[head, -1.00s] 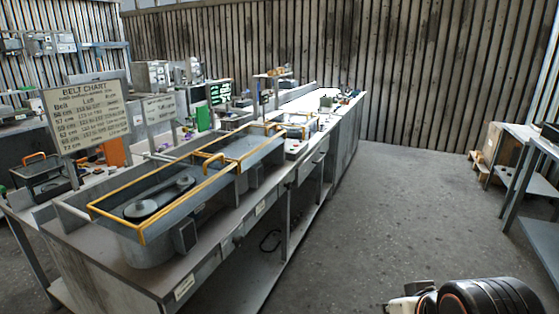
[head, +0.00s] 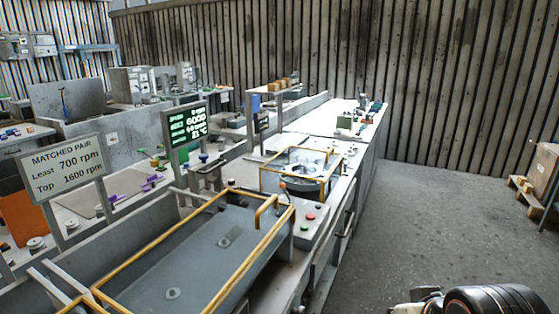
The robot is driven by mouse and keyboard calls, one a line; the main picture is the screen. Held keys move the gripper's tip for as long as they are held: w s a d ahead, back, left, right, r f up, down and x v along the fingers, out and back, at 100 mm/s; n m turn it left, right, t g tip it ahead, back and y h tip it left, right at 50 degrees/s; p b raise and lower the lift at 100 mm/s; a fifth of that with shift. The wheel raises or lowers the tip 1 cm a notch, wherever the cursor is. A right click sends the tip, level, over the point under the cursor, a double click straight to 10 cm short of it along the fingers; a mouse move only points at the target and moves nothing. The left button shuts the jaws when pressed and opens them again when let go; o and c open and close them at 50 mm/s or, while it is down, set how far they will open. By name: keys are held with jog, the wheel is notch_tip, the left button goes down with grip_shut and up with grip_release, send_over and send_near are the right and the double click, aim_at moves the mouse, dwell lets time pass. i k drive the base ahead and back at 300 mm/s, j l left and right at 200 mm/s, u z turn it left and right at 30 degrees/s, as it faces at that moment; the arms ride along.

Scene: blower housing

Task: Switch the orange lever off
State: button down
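No orange lever can be made out for certain in the head view. A small orange-red tip (head: 283,186) stands at the near corner of a yellow-framed round housing (head: 300,180) on the bench; it is too small to tell whether it is a lever. Just nearer, a grey control box (head: 312,236) carries a red and a green button. My gripper does not show; only black and pale parts of my own arm are at the bottom right, apart from the bench.
A yellow-railed tray guard (head: 190,250) fills the near bench. A green-lit display (head: 188,124) and a "MATCHED PAIR" sign (head: 65,167) stand behind it. Clear floor (head: 410,225) lies right of the bench. A crate on a pallet (head: 540,185) stands at the far right.

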aim_at(282, 185)
jog(key=i, duration=1.05)
jog(key=u, duration=0.3)
